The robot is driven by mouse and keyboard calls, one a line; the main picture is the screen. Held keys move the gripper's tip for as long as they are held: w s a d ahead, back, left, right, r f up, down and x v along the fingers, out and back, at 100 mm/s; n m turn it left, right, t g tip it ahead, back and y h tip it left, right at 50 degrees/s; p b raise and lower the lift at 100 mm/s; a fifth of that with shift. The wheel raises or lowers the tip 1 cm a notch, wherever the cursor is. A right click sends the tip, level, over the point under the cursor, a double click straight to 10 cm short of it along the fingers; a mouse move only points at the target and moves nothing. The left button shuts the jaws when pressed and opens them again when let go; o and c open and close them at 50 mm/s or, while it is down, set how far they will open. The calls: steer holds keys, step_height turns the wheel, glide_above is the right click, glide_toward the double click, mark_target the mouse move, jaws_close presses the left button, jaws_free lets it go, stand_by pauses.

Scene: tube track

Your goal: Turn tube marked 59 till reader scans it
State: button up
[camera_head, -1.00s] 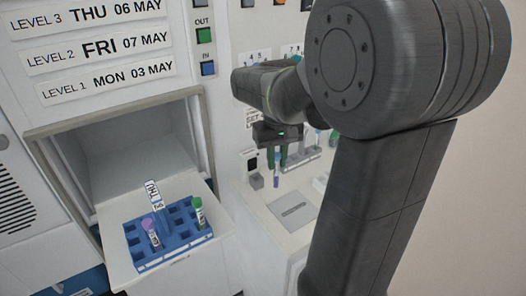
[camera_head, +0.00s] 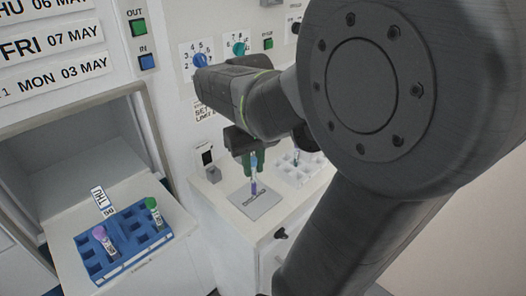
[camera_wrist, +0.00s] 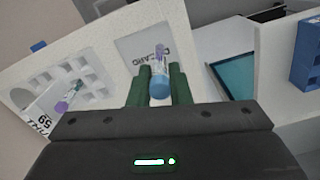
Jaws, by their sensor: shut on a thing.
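My gripper (camera_head: 254,162) is shut on a tube, its green fingers on either side of it. The tube (camera_head: 253,187) hangs upright above the grey plate (camera_head: 268,203), its lower part purple in the head view. In the wrist view the held tube (camera_wrist: 160,86) shows a light blue cap between the fingers; no number on it is readable. The small dark window of what looks like the reader (camera_head: 207,157) is on the wall left of my gripper, apart from the tube. A 59 label (camera_wrist: 43,120) shows by the white rack in the wrist view.
A blue rack (camera_head: 125,262) with a purple-capped and a green-capped tube sits on the drawer at left. A small grey block (camera_head: 213,174) stands below the dark window.

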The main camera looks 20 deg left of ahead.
steer(key=m+p, duration=0.7)
steer(key=m, duration=1.1)
glide_toward(209, 147)
steer(key=s+d, duration=0.2)
steer(key=f+b, duration=0.4)
steer(key=f, duration=0.1)
steer(key=shift+s+a+f, duration=0.1)
steer(key=shift+a+f, duration=0.1)
steer(key=shift+f, duration=0.4)
steer(key=shift+f, duration=0.15)
steer(key=shift+f, duration=0.35)
steer(key=shift+f+b, duration=0.45)
steer(key=shift+f, duration=0.05)
